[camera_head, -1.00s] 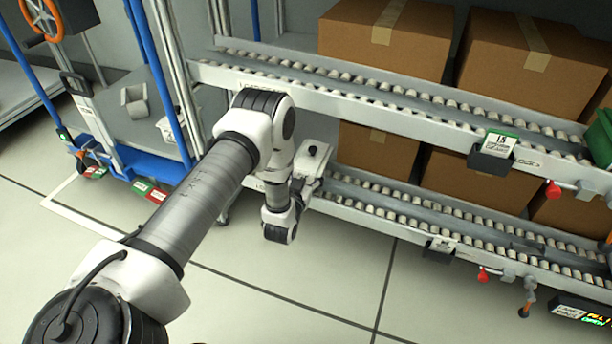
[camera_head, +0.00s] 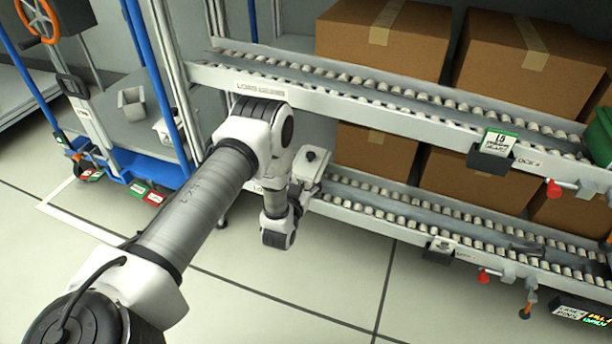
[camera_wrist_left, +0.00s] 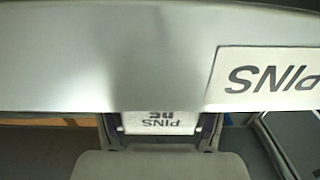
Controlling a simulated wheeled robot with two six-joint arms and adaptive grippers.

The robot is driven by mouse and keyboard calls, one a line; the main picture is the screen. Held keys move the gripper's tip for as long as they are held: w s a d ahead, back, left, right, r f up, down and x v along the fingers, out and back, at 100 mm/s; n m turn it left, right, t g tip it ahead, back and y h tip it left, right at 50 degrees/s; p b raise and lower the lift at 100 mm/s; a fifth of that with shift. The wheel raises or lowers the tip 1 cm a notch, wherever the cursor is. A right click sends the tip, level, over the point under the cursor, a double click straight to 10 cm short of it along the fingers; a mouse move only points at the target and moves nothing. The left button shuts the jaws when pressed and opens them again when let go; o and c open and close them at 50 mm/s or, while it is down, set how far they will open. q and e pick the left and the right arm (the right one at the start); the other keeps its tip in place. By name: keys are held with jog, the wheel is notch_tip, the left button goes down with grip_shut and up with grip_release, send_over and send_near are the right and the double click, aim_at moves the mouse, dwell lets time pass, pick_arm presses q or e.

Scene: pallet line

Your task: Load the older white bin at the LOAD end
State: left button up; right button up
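My left arm reaches in from the lower left in the head view and bends down in front of the rack. Its gripper end (camera_head: 312,160) is by the left end of the lower roller lane (camera_head: 400,205); the fingers are not clear there. In the left wrist view a pale wall (camera_wrist_left: 110,60) with an upside-down "PINS" label crosses the top, very close. A smaller "PINS" label (camera_wrist_left: 160,122) shows below it between dark upright parts; I cannot tell whether anything is gripped. The upper roller lane (camera_head: 350,100) has a "LOAD" label at its left end. My right gripper is not in view.
A blue-framed cart (camera_head: 150,85) at the left carries small pale bins (camera_head: 132,104). Large brown cartons (camera_head: 385,38) stand behind and between the lanes. A green-and-white tag (camera_head: 500,140) and red knobs (camera_head: 554,189) are on the rack front. The floor in front is clear.

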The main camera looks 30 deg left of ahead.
pick_arm(q)
jog(key=shift+o, duration=1.4)
jog(key=shift+r, duration=0.1)
jog(key=v, duration=0.7)
jog(key=shift+s, duration=0.3)
dwell(2.2)
